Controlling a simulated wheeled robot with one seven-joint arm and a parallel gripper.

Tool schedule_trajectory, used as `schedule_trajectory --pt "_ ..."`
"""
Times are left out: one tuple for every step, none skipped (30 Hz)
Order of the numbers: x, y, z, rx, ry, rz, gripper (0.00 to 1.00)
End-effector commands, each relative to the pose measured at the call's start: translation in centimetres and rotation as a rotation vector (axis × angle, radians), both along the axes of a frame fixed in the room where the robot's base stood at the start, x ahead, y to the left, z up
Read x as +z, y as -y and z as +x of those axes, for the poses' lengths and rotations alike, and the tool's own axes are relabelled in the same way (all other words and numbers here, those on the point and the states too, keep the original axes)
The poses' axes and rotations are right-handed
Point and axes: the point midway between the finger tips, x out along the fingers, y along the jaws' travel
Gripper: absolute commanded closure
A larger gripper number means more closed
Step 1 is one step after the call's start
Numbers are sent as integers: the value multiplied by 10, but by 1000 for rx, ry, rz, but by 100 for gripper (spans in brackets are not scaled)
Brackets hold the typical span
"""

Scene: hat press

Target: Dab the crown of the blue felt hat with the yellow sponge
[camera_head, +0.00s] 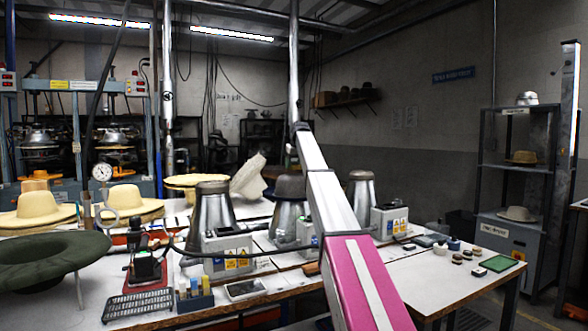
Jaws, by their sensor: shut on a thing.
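My arm rises through the middle of the picture, its pink-sided link in front and a dark joint at the top. My gripper does not show; the arm covers part of the bench behind it. I cannot make out a blue felt hat. A dull grey, dome-shaped hat body (290,186) sits on the middle metal cone (288,220), partly behind my arm. I cannot pick out the yellow sponge; only small yellow and pale items (194,286) stand in a blue-grey caddy (195,302) at the bench's front.
A wide dark green hat (52,260) and straw hats (124,200) are at the left. Metal cones (210,215) with control boxes (228,255) line the bench. A black wire rack (137,305) lies in front. Small items and a green-edged pad (497,263) are at the right.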

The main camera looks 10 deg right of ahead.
Motion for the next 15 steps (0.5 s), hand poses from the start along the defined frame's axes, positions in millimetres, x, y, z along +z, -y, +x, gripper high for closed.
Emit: schedule_trajectory --pt "4 0 1 0 1 0 62" --pt "6 0 1 0 1 0 62" --pt "9 0 1 0 1 0 62" --pt "11 0 1 0 1 0 62" --pt "13 0 1 0 1 0 62" --pt "16 0 1 0 1 0 62" --pt "18 0 1 0 1 0 62" --pt "20 0 1 0 1 0 62" --pt "23 0 1 0 1 0 62" --pt "25 0 0 0 1 0 62" --pt "27 0 1 0 0 0 62" --pt "30 0 1 0 0 0 62" --pt "32 0 1 0 0 0 62" --pt "34 0 1 0 0 0 62" --pt "37 0 1 0 0 0 62"
